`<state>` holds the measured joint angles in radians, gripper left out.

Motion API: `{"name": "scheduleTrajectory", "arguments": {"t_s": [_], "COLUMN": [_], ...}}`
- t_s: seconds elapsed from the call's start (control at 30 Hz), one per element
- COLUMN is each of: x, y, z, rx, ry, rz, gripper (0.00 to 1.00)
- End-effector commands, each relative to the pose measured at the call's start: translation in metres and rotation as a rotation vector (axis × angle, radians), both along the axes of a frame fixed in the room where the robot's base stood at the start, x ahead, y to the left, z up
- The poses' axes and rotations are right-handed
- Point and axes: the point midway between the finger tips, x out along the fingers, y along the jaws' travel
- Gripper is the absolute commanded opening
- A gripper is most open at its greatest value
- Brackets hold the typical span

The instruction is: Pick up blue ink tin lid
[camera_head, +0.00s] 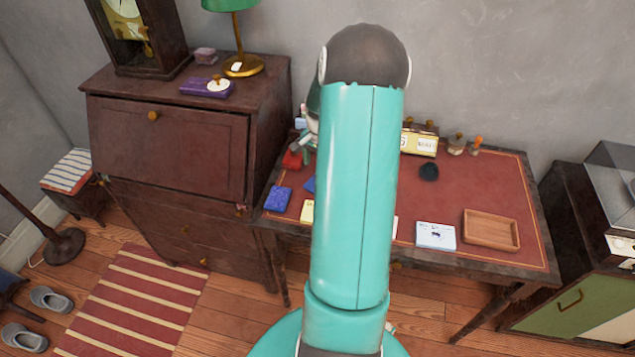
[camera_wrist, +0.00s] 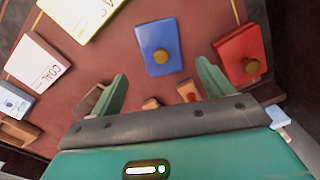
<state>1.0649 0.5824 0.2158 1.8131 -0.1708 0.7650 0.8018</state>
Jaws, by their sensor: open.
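The blue ink tin lid (camera_wrist: 154,38) is a blue rectangular piece with a round brass-coloured knob, in the upper middle of the wrist view. My gripper (camera_wrist: 162,76) is open, its two green fingers apart and empty. The lid lies beyond the fingertips, roughly between their lines, and I see no contact. In the head view my arm hides most of the gripper and nearby desk. A bit of blue (camera_head: 309,184) shows at the arm's left edge; I cannot tell whether it is this lid.
A red piece with a similar knob (camera_wrist: 234,45) lies right of the blue lid. A yellow card (camera_wrist: 80,14) and a white COAL card (camera_wrist: 42,62) lie left. On the desk (camera_head: 480,185) are a dark blue item (camera_head: 278,199) and a wooden tray (camera_head: 491,230).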

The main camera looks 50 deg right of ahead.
Motion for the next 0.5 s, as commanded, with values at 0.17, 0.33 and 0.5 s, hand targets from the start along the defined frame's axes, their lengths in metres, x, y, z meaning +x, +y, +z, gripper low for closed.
{"name": "scheduleTrajectory", "arguments": {"t_s": [0.17, 0.33, 0.5], "x": [0.001, 0.004, 0.004], "y": [0.003, 0.005, 0.005], "z": [-0.017, -0.044, -0.054], "rx": [0.002, 0.002, 0.0], "ry": [0.001, 0.001, 0.0], "rz": [0.002, 0.005, 0.004], "gripper": [0.8, 0.8, 0.8]}}
